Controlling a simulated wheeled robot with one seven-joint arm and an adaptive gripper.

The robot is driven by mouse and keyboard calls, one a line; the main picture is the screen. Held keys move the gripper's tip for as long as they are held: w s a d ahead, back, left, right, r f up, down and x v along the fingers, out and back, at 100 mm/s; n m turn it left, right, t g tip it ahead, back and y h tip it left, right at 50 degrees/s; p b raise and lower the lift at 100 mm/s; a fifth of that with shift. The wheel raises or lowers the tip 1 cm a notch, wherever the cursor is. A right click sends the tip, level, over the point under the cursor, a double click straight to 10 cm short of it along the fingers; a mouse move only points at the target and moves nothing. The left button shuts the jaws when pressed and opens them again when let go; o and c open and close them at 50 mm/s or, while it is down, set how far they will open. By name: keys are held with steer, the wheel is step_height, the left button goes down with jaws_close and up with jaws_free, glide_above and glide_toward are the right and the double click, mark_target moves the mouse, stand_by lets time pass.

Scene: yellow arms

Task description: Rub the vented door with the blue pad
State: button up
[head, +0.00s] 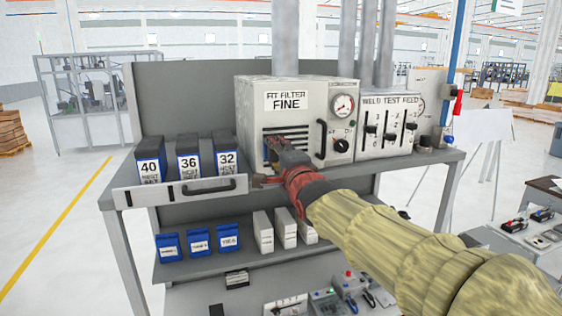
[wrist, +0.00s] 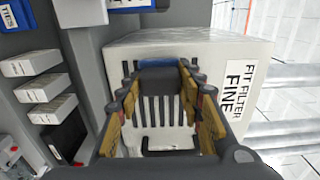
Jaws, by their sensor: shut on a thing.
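The vented door (head: 258,126) is the pale front of the box labelled "FIT FILTER FINE", with dark slots. In the wrist view its slots (wrist: 165,112) show between my fingers. My gripper (head: 272,150) is in front of the door's slots, covering part of them. In the wrist view my gripper (wrist: 160,85) is shut on the blue pad (wrist: 170,62), of which a thin blue edge shows beyond a dark part. The pad is at the slots, but I cannot tell whether it touches the door. In the head view the pad is mostly hidden.
Blue-and-black bins numbered 40, 36 and 32 (head: 188,158) stand left of the box, behind a drawer front (head: 180,192) with a black handle. The "WELD TEST FEED" panel (head: 388,125) is at the right. A lower shelf (head: 215,262) holds blue bins and white boxes.

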steer(key=shift+s+a+b, duration=0.25)
steer(key=shift+a+b, duration=0.6)
steer(key=shift+b, duration=0.2)
steer(key=b, duration=0.1)
steer(key=d+r+b, duration=0.1)
steer(key=shift+w+r+b, duration=0.15)
steer(key=shift+r+b, duration=0.15)
steer(key=shift+d+b, duration=0.15)
steer(key=shift+b, duration=0.5)
steer(key=b, duration=0.3)
steer(key=shift+w+d, duration=0.15)
steer(key=shift+d, duration=0.15)
steer(key=shift+d+b, duration=0.1)
steer(key=shift+b, duration=0.45)
steer(key=shift+w+d+r+b, duration=0.2)
steer(key=shift+d+b, duration=0.55)
steer(key=shift+b, duration=0.65)
steer(key=shift+w+d, duration=0.1)
